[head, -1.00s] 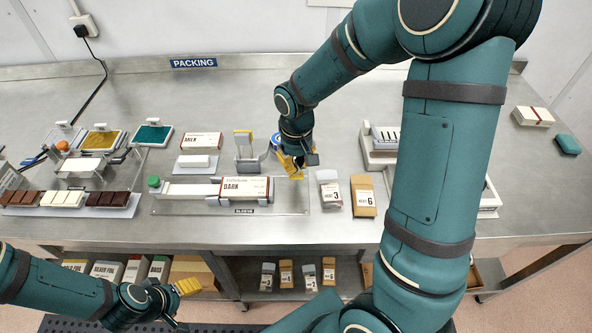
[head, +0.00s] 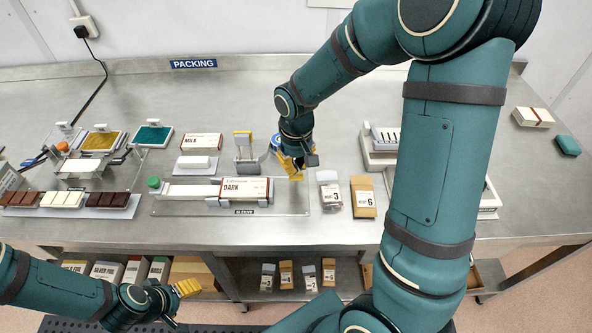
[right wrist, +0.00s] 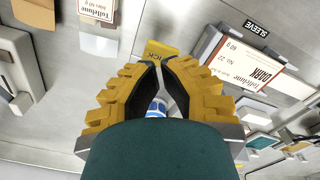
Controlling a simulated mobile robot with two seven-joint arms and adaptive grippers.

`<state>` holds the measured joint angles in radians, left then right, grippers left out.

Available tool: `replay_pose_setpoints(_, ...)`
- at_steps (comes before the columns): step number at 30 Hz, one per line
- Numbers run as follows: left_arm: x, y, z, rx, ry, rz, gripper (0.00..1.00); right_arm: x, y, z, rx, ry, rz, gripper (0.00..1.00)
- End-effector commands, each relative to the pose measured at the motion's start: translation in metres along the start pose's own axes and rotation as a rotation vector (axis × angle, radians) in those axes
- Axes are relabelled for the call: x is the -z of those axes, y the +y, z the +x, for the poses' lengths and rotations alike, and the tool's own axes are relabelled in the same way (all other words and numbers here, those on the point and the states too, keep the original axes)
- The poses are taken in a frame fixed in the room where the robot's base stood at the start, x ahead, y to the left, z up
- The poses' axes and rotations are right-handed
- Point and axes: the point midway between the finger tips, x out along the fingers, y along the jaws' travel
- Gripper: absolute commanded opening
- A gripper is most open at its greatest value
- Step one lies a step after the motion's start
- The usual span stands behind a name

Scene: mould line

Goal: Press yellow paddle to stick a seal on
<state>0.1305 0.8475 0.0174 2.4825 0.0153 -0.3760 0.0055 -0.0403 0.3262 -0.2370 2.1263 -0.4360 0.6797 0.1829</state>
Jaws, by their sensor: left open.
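The yellow paddle (right wrist: 157,48), with partly hidden black lettering, shows just beyond my right fingertips in the right wrist view. My right gripper (right wrist: 158,64) has its fingertips together, with nothing seen held between them. In the head view my right gripper (head: 293,168) is low over the right end of the sleeve station and covers much of the paddle; I cannot tell whether it touches it. A blue-and-white roll (right wrist: 157,108) shows between the fingers. The DARK carton (head: 246,189) lies in the sleeve station. My left gripper (head: 188,288) is open and empty by the table's front edge.
A grey stand with a yellow top (head: 243,137) is behind the DARK carton. Two packets (head: 330,191) and (head: 363,197) lie to the right of my right gripper. Chocolate bars (head: 62,199) and trays fill the left side.

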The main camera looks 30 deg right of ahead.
Motion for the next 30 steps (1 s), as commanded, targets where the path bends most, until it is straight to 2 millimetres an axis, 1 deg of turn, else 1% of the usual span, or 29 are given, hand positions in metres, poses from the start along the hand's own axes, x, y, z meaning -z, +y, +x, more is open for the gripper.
replay_pose_setpoints(5,0.0,-0.001,0.002,0.0,-0.001,0.0,0.66,0.0,0.0,0.002,0.0,0.0,0.0,0.0)
replay_pose_setpoints(30,-0.009,-0.009,0.024,0.0,-0.016,0.005,0.66,0.0,0.0,0.033,0.0,0.0,0.0,0.0)
